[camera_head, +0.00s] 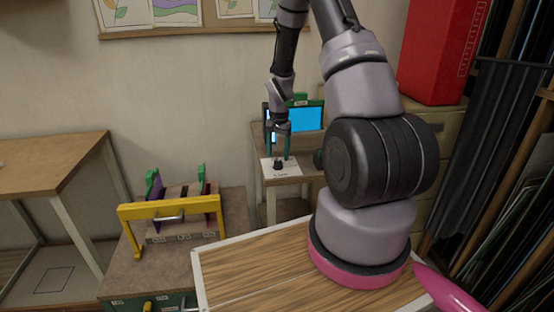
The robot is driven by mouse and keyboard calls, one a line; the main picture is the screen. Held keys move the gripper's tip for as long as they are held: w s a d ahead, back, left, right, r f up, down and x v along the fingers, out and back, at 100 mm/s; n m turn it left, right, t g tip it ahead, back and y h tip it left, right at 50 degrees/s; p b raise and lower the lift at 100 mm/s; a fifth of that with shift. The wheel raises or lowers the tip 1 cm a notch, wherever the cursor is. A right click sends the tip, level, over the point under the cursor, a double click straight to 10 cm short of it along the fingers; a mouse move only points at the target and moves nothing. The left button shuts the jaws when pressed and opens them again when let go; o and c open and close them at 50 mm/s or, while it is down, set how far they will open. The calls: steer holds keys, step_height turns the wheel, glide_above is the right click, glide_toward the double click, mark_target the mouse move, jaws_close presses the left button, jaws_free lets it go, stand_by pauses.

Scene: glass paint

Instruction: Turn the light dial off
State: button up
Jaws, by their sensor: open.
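The dial (278,165) is a small black knob on a pale label plate (290,171) on a small side table against the back wall. The lettering on the plate is too small to read surely. My gripper (278,153) is open and points down, with its fingertips close above the dial. I cannot tell whether the fingers touch the knob or which way the dial is turned.
A bright blue panel in a green frame (308,118) stands just behind the dial. A yellow frame (172,208) with green and purple parts stands on a bench to the left. A red box (443,50) sits on a cabinet at the right.

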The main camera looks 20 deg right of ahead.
mark_target(278, 161)
steer(key=shift+f, duration=1.5)
jaws_close()
steer(key=shift+n, duration=0.4)
steer(key=n, duration=0.3)
steer(key=shift+n, duration=2.6)
